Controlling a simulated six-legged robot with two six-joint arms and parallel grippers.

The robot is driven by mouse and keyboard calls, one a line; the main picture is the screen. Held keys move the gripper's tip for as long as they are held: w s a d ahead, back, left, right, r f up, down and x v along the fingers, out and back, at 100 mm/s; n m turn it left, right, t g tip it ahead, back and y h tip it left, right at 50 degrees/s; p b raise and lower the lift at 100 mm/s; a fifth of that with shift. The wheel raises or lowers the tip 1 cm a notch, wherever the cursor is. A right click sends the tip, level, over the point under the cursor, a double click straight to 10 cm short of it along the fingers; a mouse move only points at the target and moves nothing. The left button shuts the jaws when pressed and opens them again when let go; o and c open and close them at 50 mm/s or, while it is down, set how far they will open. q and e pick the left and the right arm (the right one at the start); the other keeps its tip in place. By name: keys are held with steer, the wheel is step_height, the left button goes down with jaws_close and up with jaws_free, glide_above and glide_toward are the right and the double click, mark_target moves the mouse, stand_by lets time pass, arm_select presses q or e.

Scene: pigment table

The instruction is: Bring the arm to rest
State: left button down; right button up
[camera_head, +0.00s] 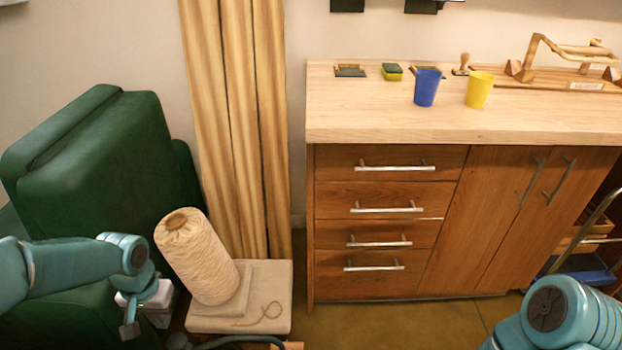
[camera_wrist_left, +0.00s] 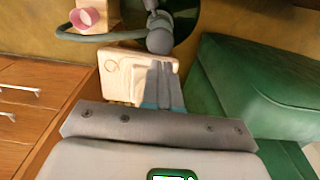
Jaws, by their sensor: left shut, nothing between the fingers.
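My left arm comes in from the left in the head view and bends down at the wrist. My left gripper (camera_head: 130,329) hangs low in front of the green armchair (camera_head: 95,165), left of the cone of cream yarn (camera_head: 197,258). In the left wrist view the two grey fingers (camera_wrist_left: 164,68) lie together, shut, with nothing seen between them. Part of my right arm (camera_head: 560,315) shows at the lower right of the head view. Its gripper is out of view.
A wooden cabinet (camera_head: 385,200) stands at the right. On its top are a blue cup (camera_head: 427,88), a yellow cup (camera_head: 479,90), a sponge (camera_head: 391,72) and a wooden frame (camera_head: 565,62). The yarn stands on a pale block (camera_head: 262,305). Some floor (camera_head: 440,318) before the cabinet is clear.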

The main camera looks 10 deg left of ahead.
arm_select(q)
steer(key=s+d+f+h, duration=0.2)
steer(key=d+f+h, duration=0.1)
steer(key=d+f, duration=0.85)
steer(key=s+d+f+h, duration=0.1)
steer(key=s+d+f, duration=0.75)
steer(key=d, duration=0.25)
step_height(320, 180, up, 22)
steer(key=s+p, duration=0.1)
steer(key=p, duration=2.1)
steer(key=shift+s+d+n, duration=0.15)
steer(key=shift+s+n, duration=0.2)
steer(key=shift+n, duration=0.05)
steer(key=shift+f, duration=0.1)
